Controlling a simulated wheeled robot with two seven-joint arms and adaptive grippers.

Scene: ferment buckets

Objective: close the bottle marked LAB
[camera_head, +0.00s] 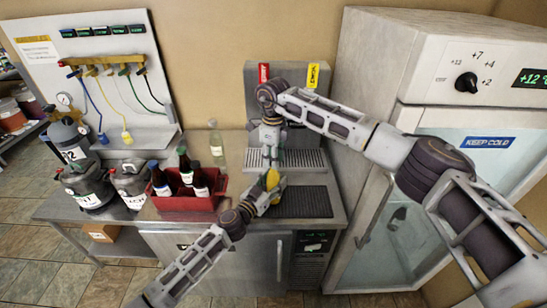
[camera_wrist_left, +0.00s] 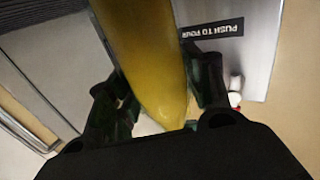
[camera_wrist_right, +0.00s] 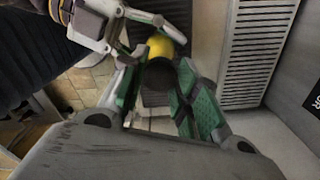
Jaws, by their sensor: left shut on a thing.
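My left gripper (camera_head: 270,180) is shut on a yellow object with a rounded, tapering end (camera_wrist_left: 150,60), above the counter in front of the tap. The yellow object (camera_head: 272,178) is mostly hidden by the fingers, so I cannot tell if it is a bottle or read a mark. My right gripper (camera_head: 268,150) is above and behind it near the tap, fingers apart. In the right wrist view the yellow object (camera_wrist_right: 160,46) shows beyond the fingertips, partly covered by a dark round shape I cannot identify. I can read no LAB mark on any bottle.
A pale, clear bottle (camera_head: 217,150) stands behind a red crate (camera_head: 190,206) of dark bottles. Several labelled canisters (camera_head: 88,187) stand left. A drip grate (camera_head: 305,160) and dark mat (camera_head: 305,202) lie on the counter. A white fridge (camera_head: 400,215) bounds the right.

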